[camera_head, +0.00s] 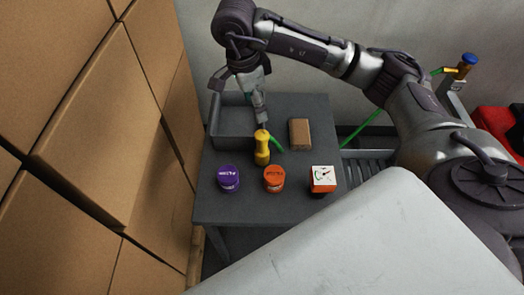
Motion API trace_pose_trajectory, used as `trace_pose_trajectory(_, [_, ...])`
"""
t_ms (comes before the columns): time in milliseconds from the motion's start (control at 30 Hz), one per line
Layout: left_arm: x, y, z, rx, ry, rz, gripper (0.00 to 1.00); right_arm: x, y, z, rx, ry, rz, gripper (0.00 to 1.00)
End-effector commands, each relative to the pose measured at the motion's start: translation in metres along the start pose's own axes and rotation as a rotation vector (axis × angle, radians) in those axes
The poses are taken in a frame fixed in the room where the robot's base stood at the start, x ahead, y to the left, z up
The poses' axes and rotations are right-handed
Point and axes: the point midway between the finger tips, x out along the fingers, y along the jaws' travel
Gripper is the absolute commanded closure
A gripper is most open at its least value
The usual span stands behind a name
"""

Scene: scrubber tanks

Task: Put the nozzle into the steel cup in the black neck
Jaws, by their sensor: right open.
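A yellow upright piece (262,148) with a narrow top stands on the dark grey table; a short green length shows beside it. It looks like the nozzle, but I cannot be sure. My right gripper (262,118) is open, pointing down just above and behind its top; whether they touch is unclear. Another yellow piece with a blue top (467,64) is at the far right, with green hose beside it. I cannot make out the steel cup or the black neck. My left gripper is not in view.
The table (213,207) also holds a grey tray (230,128), a brown block (300,133), a purple tin (228,179), an orange tin (274,179) and a gauge box (322,179). Cardboard boxes (90,120) wall the left. A red object (495,125) is at the right.

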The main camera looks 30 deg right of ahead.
Motion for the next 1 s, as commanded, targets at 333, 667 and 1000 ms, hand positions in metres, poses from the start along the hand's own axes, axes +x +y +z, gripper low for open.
trace_pose_trajectory(333, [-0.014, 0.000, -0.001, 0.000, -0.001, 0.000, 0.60, 0.062, 0.001, -0.001, 0.002, 0.003, 0.008, 0.30])
trace_pose_trajectory(667, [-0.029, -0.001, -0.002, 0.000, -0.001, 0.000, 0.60, 0.091, 0.001, -0.001, 0.002, 0.002, 0.009, 0.30])
trace_pose_trajectory(1000, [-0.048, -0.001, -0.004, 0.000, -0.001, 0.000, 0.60, 0.133, -0.003, 0.000, 0.002, 0.000, 0.004, 0.30])
